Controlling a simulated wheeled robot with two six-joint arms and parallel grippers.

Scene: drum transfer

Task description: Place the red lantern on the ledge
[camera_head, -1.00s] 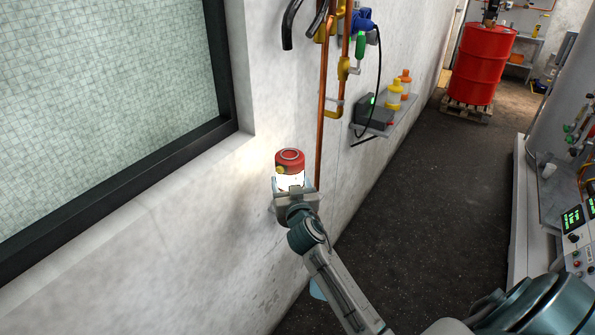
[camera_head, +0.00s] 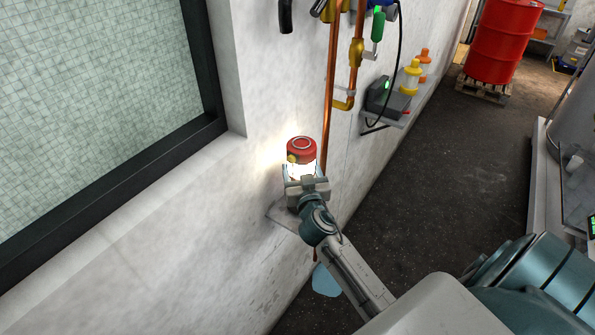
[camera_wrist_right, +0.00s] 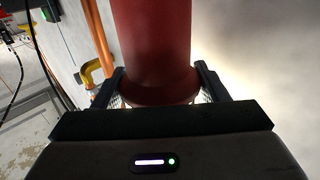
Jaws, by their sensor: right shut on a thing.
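The red lantern (camera_head: 301,151) has a red cap and a bright glowing middle. It is upright close to the white wall in the head view. My right gripper (camera_head: 304,178) is shut on it from the near side. In the right wrist view the lantern's red body (camera_wrist_right: 153,45) stands between the two dark fingers (camera_wrist_right: 158,88). A small grey ledge (camera_head: 284,217) sticks out of the wall below and beside the gripper, partly hidden by my arm. I cannot tell the gap between lantern and ledge. My left gripper is not in view.
Copper pipes (camera_head: 330,120) with yellow fittings run down the wall just right of the lantern. A wall shelf (camera_head: 398,118) farther along holds a dark box and bottles. A light-blue object (camera_head: 326,280) is below the ledge. A red drum (camera_head: 500,40) stands on a pallet; the dark floor between is clear.

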